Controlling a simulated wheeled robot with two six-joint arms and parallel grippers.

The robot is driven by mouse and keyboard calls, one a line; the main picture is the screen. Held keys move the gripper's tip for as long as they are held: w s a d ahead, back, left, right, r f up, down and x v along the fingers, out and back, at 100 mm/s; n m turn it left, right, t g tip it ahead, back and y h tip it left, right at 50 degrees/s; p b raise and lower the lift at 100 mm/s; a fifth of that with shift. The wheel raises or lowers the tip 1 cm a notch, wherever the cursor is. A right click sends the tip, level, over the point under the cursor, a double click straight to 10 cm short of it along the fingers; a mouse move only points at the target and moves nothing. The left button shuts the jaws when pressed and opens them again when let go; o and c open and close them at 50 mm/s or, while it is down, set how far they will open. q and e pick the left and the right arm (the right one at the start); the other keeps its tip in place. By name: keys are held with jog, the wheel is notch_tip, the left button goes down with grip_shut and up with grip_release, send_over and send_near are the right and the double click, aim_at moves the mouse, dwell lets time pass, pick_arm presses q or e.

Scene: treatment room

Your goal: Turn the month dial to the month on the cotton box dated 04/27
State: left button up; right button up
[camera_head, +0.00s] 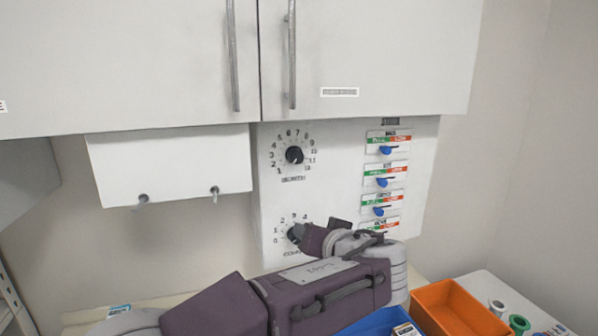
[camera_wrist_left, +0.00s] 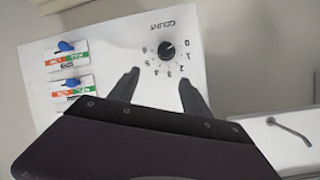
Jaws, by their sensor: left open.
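The month dial (camera_head: 294,155) is a black knob on the white wall panel, ringed by numbers 1 to 12; its pointer setting is too small to read surely. Below it is the count dial (camera_head: 294,233), partly covered by my left arm. My left gripper (camera_head: 316,238) is in front of the panel near the count dial. In the left wrist view my open, empty fingers (camera_wrist_left: 158,80) point toward the count dial (camera_wrist_left: 167,50), which appears just beyond their tips. A small printed box (camera_head: 406,330) shows at the bottom edge; its date is unreadable. My right gripper is out of view.
Several blue-handled sliders (camera_head: 385,150) run down the panel's right side. A cabinet (camera_head: 370,60) overhangs above, with a white hooked box (camera_head: 170,165) at left. A blue tray (camera_head: 375,322), an orange bin (camera_head: 455,305) and several rolls (camera_head: 519,323) stand lower right.

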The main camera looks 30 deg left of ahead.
aim_at(298, 158)
pick_arm(q)
notch_tip(298, 158, up, 14)
jog(key=s+n+t+y, duration=0.2)
jog(key=n+t+y, duration=0.1)
jog(key=n+y, duration=0.15)
jog(key=shift+h, duration=0.45)
jog(key=p+x, duration=0.4)
jog(key=x, duration=0.4)
jog(key=shift+w+a+r, duration=0.15)
jog(key=shift+w+a, duration=0.1)
jog(key=shift+a, duration=0.1)
jog(key=shift+w+a, duration=0.15)
jog(key=shift+w, duration=0.05)
jog(key=shift+c, duration=0.3)
